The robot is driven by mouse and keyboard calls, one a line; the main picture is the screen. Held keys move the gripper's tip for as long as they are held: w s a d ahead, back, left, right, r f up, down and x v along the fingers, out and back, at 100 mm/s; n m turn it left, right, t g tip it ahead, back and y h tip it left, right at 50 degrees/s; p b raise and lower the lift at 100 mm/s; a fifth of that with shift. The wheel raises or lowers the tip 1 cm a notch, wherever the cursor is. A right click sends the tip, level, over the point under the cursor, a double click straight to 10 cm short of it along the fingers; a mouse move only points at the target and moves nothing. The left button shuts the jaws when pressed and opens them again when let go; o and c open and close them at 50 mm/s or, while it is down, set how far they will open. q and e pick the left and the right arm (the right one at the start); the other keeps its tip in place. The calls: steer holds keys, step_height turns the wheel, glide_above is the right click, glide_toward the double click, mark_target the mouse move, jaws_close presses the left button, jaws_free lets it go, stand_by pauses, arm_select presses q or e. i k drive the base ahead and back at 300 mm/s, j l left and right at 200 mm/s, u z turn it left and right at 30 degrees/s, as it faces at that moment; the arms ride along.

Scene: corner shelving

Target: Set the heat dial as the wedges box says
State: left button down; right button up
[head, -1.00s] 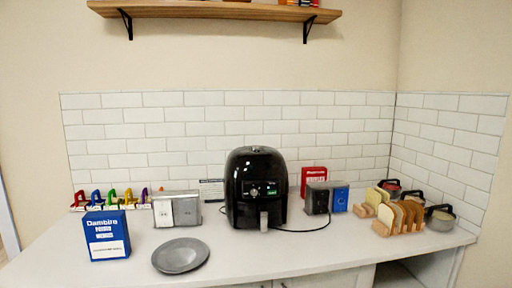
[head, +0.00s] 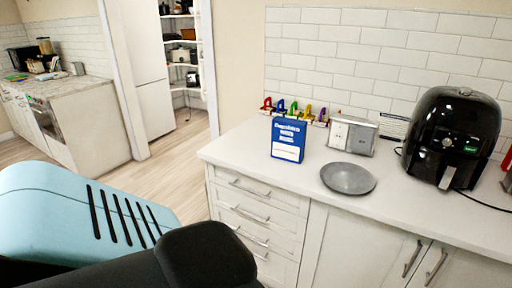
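A blue box (head: 288,139) with white lettering and a white label stands upright on the counter in the head view. Its print is too small to read, so I cannot tell if it is the wedges box. A black air fryer (head: 452,118) stands at the right. A small round control, perhaps the heat dial (head: 448,142), shows on its front beside a small greenish panel; its setting is unreadable. My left arm crosses the lower left corner, apart from the box and fryer. Neither of my grippers is visible.
A grey plate (head: 348,178) lies on the white counter (head: 245,143) before a silver toaster (head: 352,135). Several coloured clips (head: 293,108) stand behind the box. A card (head: 394,127) leans by the wall. A dark cord runs right of the fryer. Drawers (head: 256,215) are below.

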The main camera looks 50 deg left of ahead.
mark_target(463, 90)
steer(key=u, duration=1.5)
steer(key=z, duration=1.3)
steer(key=i+j, duration=0.2)
steer(key=i, duration=0.3)
